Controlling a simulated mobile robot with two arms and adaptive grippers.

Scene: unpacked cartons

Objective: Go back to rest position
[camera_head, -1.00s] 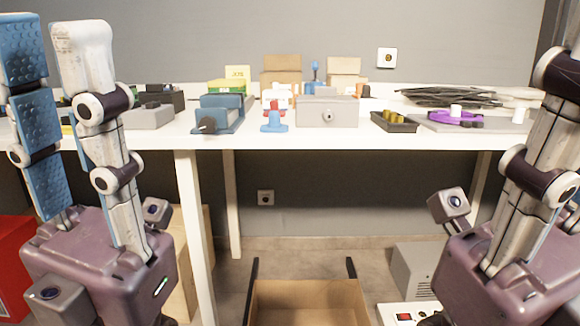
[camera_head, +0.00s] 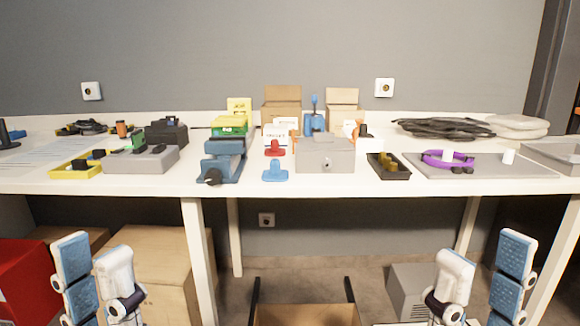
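My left gripper (camera_head: 93,268) is at the lower left of the head view, in front of the table and below its top. Its two fingers point up, with a gap between them and nothing held. My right gripper (camera_head: 483,270) is at the lower right, also below the tabletop. Its fingers point up and stand apart with nothing between them. The lower parts of both grippers are cut off by the bottom edge. Neither gripper touches the white table (camera_head: 100,188).
An open carton (camera_head: 305,314) sits on the floor between my grippers. A red box (camera_head: 25,280) and cartons (camera_head: 160,262) stand at lower left.

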